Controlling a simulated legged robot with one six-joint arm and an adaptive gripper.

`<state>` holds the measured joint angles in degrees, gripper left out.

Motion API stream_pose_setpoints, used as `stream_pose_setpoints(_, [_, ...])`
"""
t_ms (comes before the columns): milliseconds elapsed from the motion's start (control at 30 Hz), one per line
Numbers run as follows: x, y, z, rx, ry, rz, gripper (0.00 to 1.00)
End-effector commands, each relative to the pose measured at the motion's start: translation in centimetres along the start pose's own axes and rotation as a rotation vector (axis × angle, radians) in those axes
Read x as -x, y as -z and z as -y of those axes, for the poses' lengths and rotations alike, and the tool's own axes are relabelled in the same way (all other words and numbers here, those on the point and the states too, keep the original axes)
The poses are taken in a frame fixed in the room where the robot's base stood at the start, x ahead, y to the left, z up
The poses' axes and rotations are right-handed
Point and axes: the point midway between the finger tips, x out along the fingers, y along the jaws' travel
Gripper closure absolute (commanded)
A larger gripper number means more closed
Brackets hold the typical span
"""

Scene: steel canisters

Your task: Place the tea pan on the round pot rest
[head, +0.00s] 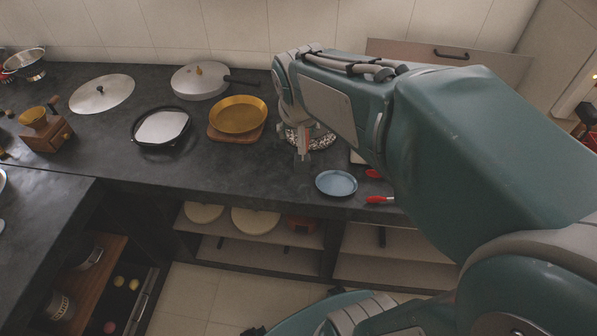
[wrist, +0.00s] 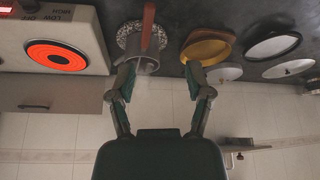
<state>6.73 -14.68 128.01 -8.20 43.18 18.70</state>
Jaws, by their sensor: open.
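The tea pan (wrist: 146,63) is a small steel pan with a red-brown handle (wrist: 148,25). In the wrist view it overlaps the round speckled pot rest (wrist: 127,38); I cannot tell whether it sits fully on it. The rest's speckled edge also shows in the head view (head: 322,139), beside my arm, which hides most of the pan. My gripper (wrist: 162,70) is open, its fingers spread wide. The pan appears near the left finger in the wrist view, and the space near the right finger looks empty. I cannot tell whether a finger touches the pan.
A yellow pan (head: 238,114) on a wooden board, a black skillet (head: 160,127) and a lidded pan (head: 200,80) stand left of the rest. A blue plate (head: 336,183) lies near the counter's front edge. A glowing red burner (wrist: 55,56) is at left in the wrist view.

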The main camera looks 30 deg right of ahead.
Motion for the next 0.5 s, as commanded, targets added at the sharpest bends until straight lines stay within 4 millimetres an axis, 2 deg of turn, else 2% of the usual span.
stream_pose_setpoints(33, [1.6, -1.5, 0.3, 0.037, 0.02, -0.013, 0.35])
stream_pose_setpoints(200, [5.1, -6.4, 0.9, 0.165, 0.082, -0.037, 0.35])
stream_pose_setpoints(400, [7.1, -11.1, 1.1, 0.287, 0.142, -0.06, 0.35])
stream_pose_setpoints(500, [7.4, -12.2, 1.1, 0.317, 0.155, -0.065, 0.35])
